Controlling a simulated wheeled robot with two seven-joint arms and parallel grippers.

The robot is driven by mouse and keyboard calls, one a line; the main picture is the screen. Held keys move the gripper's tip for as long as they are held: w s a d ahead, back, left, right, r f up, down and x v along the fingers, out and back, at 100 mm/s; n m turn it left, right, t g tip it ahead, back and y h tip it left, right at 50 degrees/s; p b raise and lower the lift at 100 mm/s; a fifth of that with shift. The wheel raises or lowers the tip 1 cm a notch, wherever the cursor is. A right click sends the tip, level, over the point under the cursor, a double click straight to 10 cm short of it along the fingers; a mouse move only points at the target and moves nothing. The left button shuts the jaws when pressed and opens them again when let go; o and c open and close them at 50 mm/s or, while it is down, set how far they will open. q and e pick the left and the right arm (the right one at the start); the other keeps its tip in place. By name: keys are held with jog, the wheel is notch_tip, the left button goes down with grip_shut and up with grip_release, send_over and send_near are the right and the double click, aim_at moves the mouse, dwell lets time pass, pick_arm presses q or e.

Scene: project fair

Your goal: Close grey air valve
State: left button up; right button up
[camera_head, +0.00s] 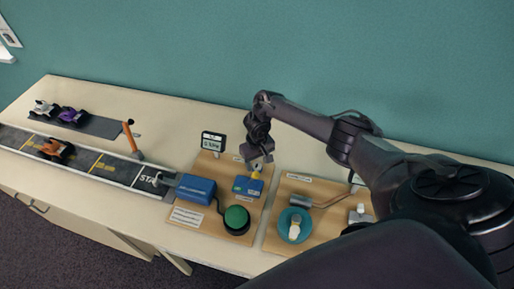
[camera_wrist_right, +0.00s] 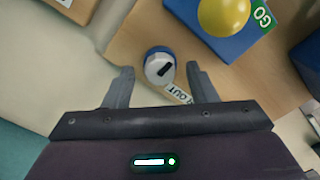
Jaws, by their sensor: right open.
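My right gripper (camera_head: 258,165) is open above the back of the middle wooden board (camera_head: 208,222). In the right wrist view the open fingers (camera_wrist_right: 159,75) are on either side of a small round fitting (camera_wrist_right: 153,60), with a blue body and a pale grey-white top bearing a black bar. It looks like the valve, but I cannot be sure. A white tag ending in "OUT" (camera_wrist_right: 180,95) lies beside it. The gripper hides the fitting in the head view. Whether the fingers touch it I cannot tell. My left gripper is not in view.
Near the gripper are a blue box with a yellow button (camera_wrist_right: 223,12), a blue unit (camera_head: 196,188), a green button (camera_head: 237,217) and a small display (camera_head: 213,141). A second board (camera_head: 272,240) holds a turquoise dish (camera_head: 284,222). Toy cars and a track (camera_head: 100,165) lie left.

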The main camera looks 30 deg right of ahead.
aim_at(257, 164)
notch_tip(257, 164, up, 8)
jog(key=shift+f+b, duration=0.1)
jog(key=shift+b, duration=0.2)
dwell(0.7)
